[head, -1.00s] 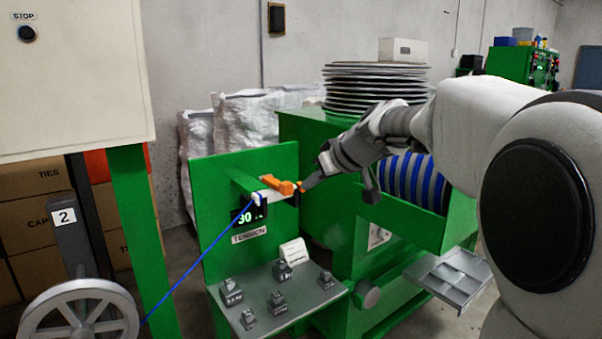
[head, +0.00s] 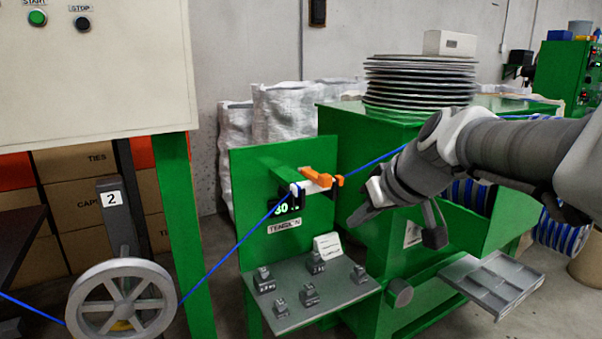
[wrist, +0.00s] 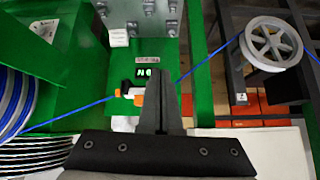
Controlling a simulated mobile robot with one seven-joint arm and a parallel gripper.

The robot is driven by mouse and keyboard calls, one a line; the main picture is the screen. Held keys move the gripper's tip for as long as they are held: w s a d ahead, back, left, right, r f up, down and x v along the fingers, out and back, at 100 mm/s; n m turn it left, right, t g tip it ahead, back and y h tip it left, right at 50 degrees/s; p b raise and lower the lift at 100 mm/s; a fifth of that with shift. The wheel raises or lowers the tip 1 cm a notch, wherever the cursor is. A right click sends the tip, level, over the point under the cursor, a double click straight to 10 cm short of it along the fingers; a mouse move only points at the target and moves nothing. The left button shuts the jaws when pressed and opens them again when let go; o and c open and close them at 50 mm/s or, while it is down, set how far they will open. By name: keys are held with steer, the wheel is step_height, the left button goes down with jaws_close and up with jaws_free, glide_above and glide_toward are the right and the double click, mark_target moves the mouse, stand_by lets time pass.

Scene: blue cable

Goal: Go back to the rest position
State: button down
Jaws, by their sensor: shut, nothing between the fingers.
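My gripper (head: 362,216) is in the middle of the head view, in front of the green machine and to the right of the tension stand. In the wrist view its fingers (wrist: 160,85) are together and nothing is between them. The blue cable (head: 232,253) runs from the grey wheel (head: 122,303) up to the orange and white clamp (head: 318,182) on the green tension stand (head: 262,160). It continues on the right of the clamp and passes behind my arm. The cable (wrist: 75,114) also shows in the wrist view, apart from my fingers.
Several grey weights (head: 309,294) and a small white card (head: 328,245) are on the stand's shelf. A grey tray (head: 490,284) juts out at lower right. Stacked discs (head: 420,80) sit on the green machine (head: 350,130). A control cabinet (head: 90,75) fills the upper left.

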steer(key=s+d+f+m+g+h, duration=0.1)
steer(key=s+f, duration=0.2)
steer(key=s, duration=0.4)
steer(key=s+d+f+m+h+p, duration=0.1)
steer(key=s+f+m, duration=0.15)
steer(key=s, duration=0.45)
steer(key=s+d+f+m+g+h, duration=0.1)
steer(key=s+f+h, duration=0.15)
steer(key=s, duration=0.45)
step_height(320, 180, up, 22)
steer(key=p, duration=2.1)
steer(key=shift+w+f+y+p, duration=0.25)
steer(key=shift+w+y+p, duration=0.1)
steer(key=shift+y+p, duration=0.1)
